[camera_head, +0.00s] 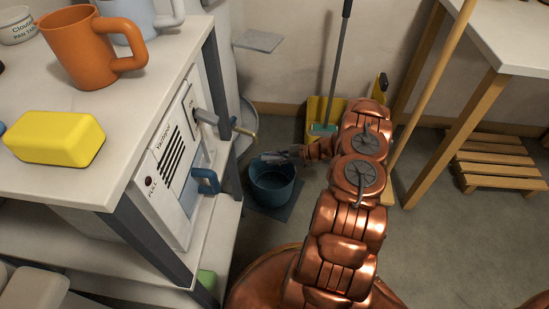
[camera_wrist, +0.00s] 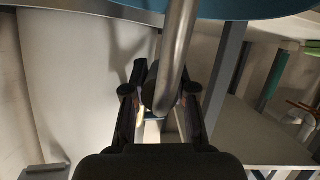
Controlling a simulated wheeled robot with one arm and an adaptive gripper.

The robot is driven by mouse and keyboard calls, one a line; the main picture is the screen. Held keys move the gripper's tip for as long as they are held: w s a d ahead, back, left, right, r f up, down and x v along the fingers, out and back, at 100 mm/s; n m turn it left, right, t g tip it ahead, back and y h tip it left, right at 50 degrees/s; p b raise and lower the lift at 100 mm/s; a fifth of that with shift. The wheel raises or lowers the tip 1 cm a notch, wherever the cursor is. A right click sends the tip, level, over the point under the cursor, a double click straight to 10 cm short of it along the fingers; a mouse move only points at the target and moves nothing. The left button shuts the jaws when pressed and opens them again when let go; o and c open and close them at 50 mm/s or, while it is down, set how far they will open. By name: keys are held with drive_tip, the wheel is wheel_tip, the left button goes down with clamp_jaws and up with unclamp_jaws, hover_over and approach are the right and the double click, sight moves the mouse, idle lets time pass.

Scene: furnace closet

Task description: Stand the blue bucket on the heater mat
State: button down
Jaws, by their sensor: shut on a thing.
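The blue bucket (camera_head: 271,186) is upright near the floor, left of my arm in the head view. A dark blue-grey square mat (camera_head: 291,209) lies flat beneath it; I cannot tell whether the bucket touches it. My gripper (camera_head: 284,155) is at the bucket's top. In the wrist view my gripper (camera_wrist: 160,92) is shut on the bucket's metal handle (camera_wrist: 181,45), which runs between the fingers. Part of the blue bucket (camera_wrist: 235,8) shows along the top edge there. The bucket's base is hard to make out.
A white unit with a blue-handled tap or lever (camera_head: 206,182) stands close left of the bucket, under a worktop with an orange mug (camera_head: 88,52) and yellow block (camera_head: 56,137). A yellow dustpan (camera_head: 322,117) stands behind. A wooden-legged table (camera_head: 455,135) is right.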

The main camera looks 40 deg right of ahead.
drive_tip(key=shift+f, duration=0.25)
drive_tip(key=c, duration=0.9)
unclamp_jaws()
drive_tip(key=shift+o, duration=0.2)
drive_tip(key=v, duration=1.2)
